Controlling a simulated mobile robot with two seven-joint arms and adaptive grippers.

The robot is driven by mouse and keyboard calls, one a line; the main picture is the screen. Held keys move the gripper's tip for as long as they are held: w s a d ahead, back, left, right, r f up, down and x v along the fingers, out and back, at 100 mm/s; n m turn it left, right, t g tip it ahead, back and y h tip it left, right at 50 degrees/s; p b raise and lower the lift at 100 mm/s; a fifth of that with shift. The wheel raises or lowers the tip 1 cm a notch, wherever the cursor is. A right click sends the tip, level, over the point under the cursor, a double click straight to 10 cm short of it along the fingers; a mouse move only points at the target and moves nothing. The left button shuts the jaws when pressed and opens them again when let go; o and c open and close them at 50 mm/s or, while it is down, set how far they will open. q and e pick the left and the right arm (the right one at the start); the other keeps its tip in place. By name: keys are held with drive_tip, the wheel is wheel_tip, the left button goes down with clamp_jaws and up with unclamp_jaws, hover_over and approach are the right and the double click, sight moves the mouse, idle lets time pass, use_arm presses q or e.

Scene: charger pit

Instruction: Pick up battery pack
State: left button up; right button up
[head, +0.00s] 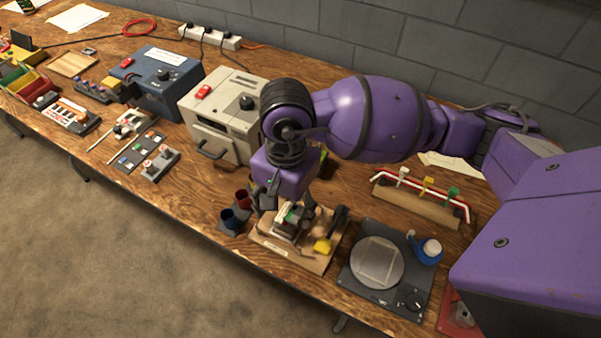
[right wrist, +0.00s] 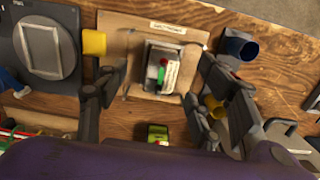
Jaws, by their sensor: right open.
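What looks like the battery pack (head: 288,219) is a small dark block with a pale label and green and red parts. It sits on a wooden board (head: 268,250) near the table's front edge. It also shows in the right wrist view (right wrist: 161,69), between the two fingers. My right gripper (head: 286,204) is open and points down above the block, with one finger on each side. In the right wrist view the gripper (right wrist: 163,75) has a gap on both sides of the block. I cannot tell its exact height. My left gripper is not in view.
A yellow block (head: 323,245) is on the board's right side. A dark round-plate device (head: 412,285) is at right. A beige box (head: 221,121) stands behind left.

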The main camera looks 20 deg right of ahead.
sight(290, 215)
drive_tip(key=shift+w+d+r+t+h, duration=0.15)
drive_tip(key=shift+w+d, duration=0.1)
drive_tip(key=shift+w, duration=0.15)
drive_tip(key=shift+w+d+r+t+h, duration=0.1)
drive_tip(key=shift+w+d+t+h, duration=0.05)
drive_tip(key=shift+w+d, duration=0.15)
drive_tip(key=shift+w+f, duration=0.1)
drive_tip(key=shift+f, duration=0.15)
wheel_tip(290, 215, down, 7)
drive_tip(key=shift+r+p, duration=0.1)
drive_tip(key=shift+p, duration=0.2)
clamp_jaws()
